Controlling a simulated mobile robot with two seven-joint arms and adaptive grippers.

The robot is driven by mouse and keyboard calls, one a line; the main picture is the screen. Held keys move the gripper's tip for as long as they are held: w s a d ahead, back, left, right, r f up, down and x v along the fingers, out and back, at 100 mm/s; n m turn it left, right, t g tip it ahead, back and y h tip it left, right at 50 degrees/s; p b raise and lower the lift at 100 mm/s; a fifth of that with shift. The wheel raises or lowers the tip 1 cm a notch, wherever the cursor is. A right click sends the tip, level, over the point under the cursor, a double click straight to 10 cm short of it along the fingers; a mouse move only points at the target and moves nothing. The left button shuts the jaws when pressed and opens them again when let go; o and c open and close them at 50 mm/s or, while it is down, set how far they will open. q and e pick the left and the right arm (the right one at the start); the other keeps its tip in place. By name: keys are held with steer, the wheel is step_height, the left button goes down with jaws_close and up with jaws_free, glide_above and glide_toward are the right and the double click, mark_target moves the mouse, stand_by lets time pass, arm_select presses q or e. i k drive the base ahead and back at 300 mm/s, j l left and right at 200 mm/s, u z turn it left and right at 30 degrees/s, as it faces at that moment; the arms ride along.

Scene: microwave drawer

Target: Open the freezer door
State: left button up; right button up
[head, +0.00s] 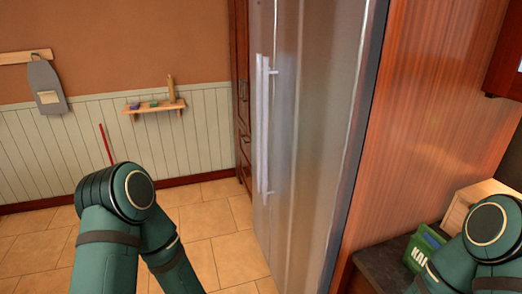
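A tall stainless steel refrigerator-freezer (315,120) stands right of the middle in the head view, seen at an angle. Its front has two long vertical handles (262,125) side by side near the seam between two doors. Both doors look shut. I cannot tell from a label which door is the freezer's. My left arm is bent in front of the floor, left of the appliance and apart from the handles in the picture. My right arm is at the lower right corner. Neither gripper is in view.
A wood panel (425,110) flanks the appliance on the right. A small wall shelf (155,108) hangs at the back. Tiled floor (225,225) before the appliance looks clear.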

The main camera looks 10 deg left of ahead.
mark_target(262, 13)
steer(key=i+j+z, duration=0.1)
steer(key=j, duration=0.25)
steer(key=i+j+z, duration=0.1)
steer(key=j, duration=0.25)
steer(key=i+j+z, duration=0.1)
steer(key=j, duration=0.3)
steer(key=i+j+z, duration=0.15)
steer(key=i+j, duration=0.15)
steer(key=j, duration=0.15)
steer(key=i+j+z, duration=0.15)
steer(key=i+j, duration=0.15)
steer(key=j, duration=0.15)
